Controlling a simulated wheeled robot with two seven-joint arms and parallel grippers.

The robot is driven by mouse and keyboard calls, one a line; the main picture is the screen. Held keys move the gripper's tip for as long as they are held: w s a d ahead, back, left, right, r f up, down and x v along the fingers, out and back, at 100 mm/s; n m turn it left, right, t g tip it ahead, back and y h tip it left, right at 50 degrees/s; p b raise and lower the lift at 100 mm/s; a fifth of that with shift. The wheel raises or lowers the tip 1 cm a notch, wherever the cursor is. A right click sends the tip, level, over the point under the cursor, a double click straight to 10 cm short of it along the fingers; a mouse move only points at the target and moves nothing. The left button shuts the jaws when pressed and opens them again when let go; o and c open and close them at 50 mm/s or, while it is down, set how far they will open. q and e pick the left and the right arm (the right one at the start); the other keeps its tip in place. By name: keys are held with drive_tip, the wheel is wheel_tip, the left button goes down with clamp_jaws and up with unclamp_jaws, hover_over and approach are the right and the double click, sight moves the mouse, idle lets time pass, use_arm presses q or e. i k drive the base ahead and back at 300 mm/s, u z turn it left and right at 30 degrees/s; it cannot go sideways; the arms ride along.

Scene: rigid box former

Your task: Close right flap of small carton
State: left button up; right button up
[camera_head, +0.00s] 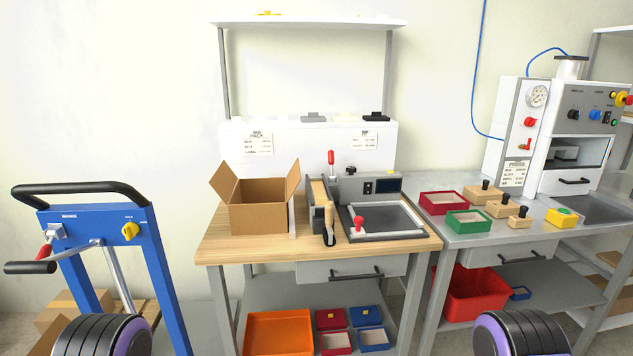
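The small carton (258,218) stands upright on the left part of the wooden workbench top. Its right flap (292,181) stands up and leans outward to the right. Its left flap (223,182) also stands up and leans outward to the left. The top of the carton is open between them. Dark, ribbed round parts with purple sides, which I take to be parts of my arms, show at the bottom left and bottom right. Neither gripper's fingers show in this view.
A grey machine (383,219) with a red knob stands right of the carton, with a wooden-handled lever (329,222) close by. A blue cart (130,245) stands left of the bench. The grey table (440,240) on the right holds red and green trays and wooden blocks.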

sight(294, 178)
drive_tip(key=z, duration=1.25)
drive_tip(key=i, duration=1.15)
drive_tip(key=u, duration=1.95)
